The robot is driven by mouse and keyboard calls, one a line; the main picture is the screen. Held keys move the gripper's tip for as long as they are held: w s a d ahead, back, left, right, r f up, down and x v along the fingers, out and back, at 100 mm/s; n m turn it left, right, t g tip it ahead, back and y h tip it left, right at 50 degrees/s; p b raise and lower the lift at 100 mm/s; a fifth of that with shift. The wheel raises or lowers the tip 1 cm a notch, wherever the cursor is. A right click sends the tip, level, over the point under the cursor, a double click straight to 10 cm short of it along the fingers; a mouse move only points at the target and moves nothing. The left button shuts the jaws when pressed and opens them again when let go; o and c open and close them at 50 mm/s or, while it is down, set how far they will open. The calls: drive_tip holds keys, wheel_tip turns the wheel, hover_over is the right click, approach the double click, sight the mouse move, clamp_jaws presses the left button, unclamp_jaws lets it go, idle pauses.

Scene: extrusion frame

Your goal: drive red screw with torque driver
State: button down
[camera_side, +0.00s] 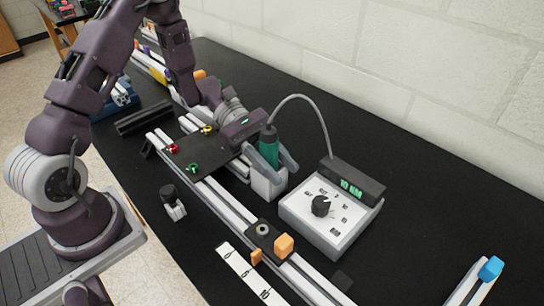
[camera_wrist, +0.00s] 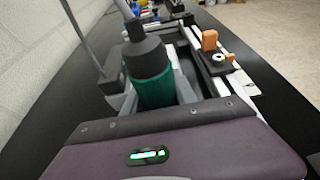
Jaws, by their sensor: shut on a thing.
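The torque driver (camera_side: 268,150) has a green body with a dark top and a grey cable. It stands upright at a light grey holder (camera_side: 265,186); whether its lower end is still inside cannot be told. My gripper (camera_side: 272,157) is shut around the driver's body. In the wrist view the driver (camera_wrist: 152,78) is upright between the fingers, and its lower end is hidden. The red screw (camera_side: 173,148) is on a dark plate (camera_side: 188,152) over the rails, left of my gripper. A green screw (camera_side: 193,168) and a yellow screw (camera_side: 207,129) are on the same plate.
A controller box (camera_side: 331,214) with a black knob and a lit display stands right of the driver, joined by the looping cable (camera_side: 310,101). An orange block (camera_side: 284,246) is on the front rail. A small black-topped part (camera_side: 172,201) stands on the table. The wall runs behind.

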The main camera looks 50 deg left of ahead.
wheel_tip(320, 180, up, 22)
drive_tip(key=r, duration=0.1)
drive_tip(key=s+f+m+g+y, duration=0.4)
drive_tip(key=s+f+m+g, duration=0.3)
drive_tip(key=s+m+g, duration=0.4)
drive_tip(key=s+a+f+m+g+y, duration=0.3)
drive_tip(key=s+a+m+y, duration=0.35)
drive_tip(key=s+y, duration=0.2)
drive_tip(key=w+a+r+m+t+y, duration=0.15)
drive_tip(key=a+m+t+y, duration=0.35)
drive_tip(key=a+m+y, duration=0.8)
drive_tip(key=w+a+r+m+t+y, duration=0.3)
drive_tip(key=w+a+r+m+t, duration=0.2)
drive_tip(key=w+a+r+t, duration=0.3)
wheel_tip(320, 180, down, 11)
drive_tip(key=s+t, duration=0.1)
drive_tip(key=shift+d+r, duration=0.2)
drive_tip(key=shift+d, duration=0.05)
drive_tip(key=shift+m+h, duration=0.25)
